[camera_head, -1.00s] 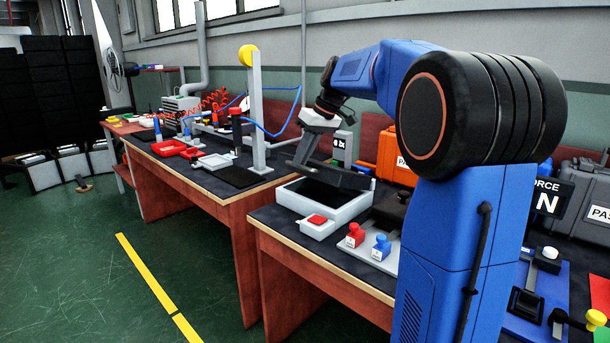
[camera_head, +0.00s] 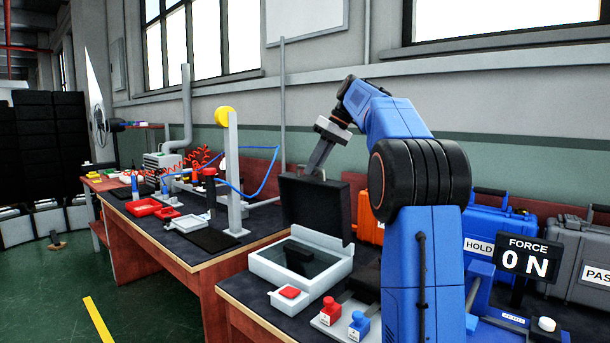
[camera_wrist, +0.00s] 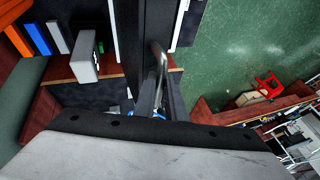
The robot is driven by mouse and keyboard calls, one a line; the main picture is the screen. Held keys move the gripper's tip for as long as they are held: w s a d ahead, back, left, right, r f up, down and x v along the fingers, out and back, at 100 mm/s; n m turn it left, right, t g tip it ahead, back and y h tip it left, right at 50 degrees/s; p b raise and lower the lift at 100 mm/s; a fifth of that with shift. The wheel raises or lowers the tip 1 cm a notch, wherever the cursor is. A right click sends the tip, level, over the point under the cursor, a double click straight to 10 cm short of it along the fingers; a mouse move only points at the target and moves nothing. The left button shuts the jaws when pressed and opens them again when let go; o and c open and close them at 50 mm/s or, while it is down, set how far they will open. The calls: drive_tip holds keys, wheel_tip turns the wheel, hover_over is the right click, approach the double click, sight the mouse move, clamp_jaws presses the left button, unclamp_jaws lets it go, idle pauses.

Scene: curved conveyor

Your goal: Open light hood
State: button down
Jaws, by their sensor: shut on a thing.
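The light hood (camera_head: 315,205) is a dark lid standing nearly upright at the back of a white-rimmed box (camera_head: 262,262). The box is uncovered, with a dark glassy inside and a small black object (camera_head: 299,253) in it. My gripper (camera_head: 318,172) is at the hood's top edge. In the wrist view my gripper (camera_wrist: 160,92) is shut on a curved metal handle (camera_wrist: 157,58) on the dark hood (camera_wrist: 137,35). The fingertips are partly hidden in the head view.
A red button box (camera_head: 289,293) and red (camera_head: 330,311) and blue (camera_head: 358,325) knobs stand in front of the box. A display reading 0 N (camera_head: 526,258) and cases stand right. A post (camera_head: 234,175) stands left.

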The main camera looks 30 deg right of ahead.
drive_tip(key=w+d, duration=0.2)
drive_tip(key=d, duration=0.3)
drive_tip(key=shift+d, duration=0.3)
drive_tip(key=shift+w+f, duration=0.1)
drive_tip(key=c, duration=1.8)
unclamp_jaws()
drive_tip(key=s+d+r, duration=0.1)
drive_tip(key=s+d, duration=0.5)
drive_tip(key=d, duration=0.4)
drive_tip(key=shift+s+d+r, duration=0.25)
drive_tip(key=shift+s+d, duration=0.05)
drive_tip(key=shift+s, duration=0.1)
